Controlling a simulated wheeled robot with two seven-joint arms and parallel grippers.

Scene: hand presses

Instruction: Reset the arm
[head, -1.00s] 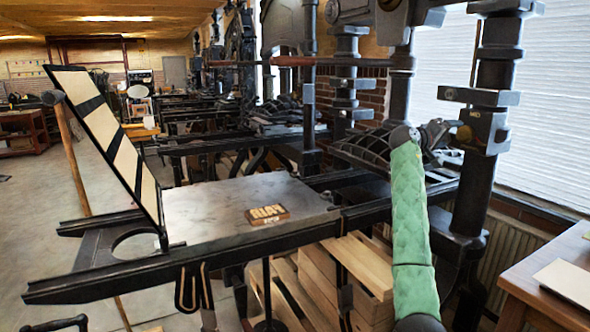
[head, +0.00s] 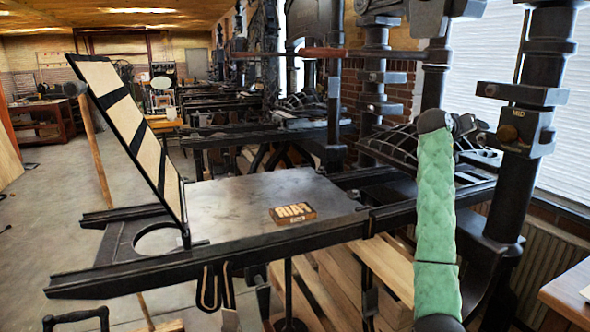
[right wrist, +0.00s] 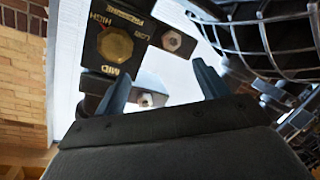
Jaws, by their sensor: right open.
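My right arm, in a green quilted sleeve, rises at the right of the head view. My right gripper (head: 476,128) is at its top, small and partly hidden, just left of the press's black pressure block (head: 518,126) marked MID. In the right wrist view, the two bluish fingers of my right gripper (right wrist: 162,82) stand apart with nothing held between them. The pressure block (right wrist: 112,42), with a brass hexagon and the words HIGH, MID and LOW, is close beyond the fingers. My left gripper is not in view.
The press bed (head: 240,195) carries a small wooden type block (head: 292,214). A hinged frame (head: 130,125) stands tilted up at its left. Press columns and ribbed ironwork (head: 400,145) crowd my right gripper. A wooden table corner (head: 570,295) is at lower right. Open floor lies left.

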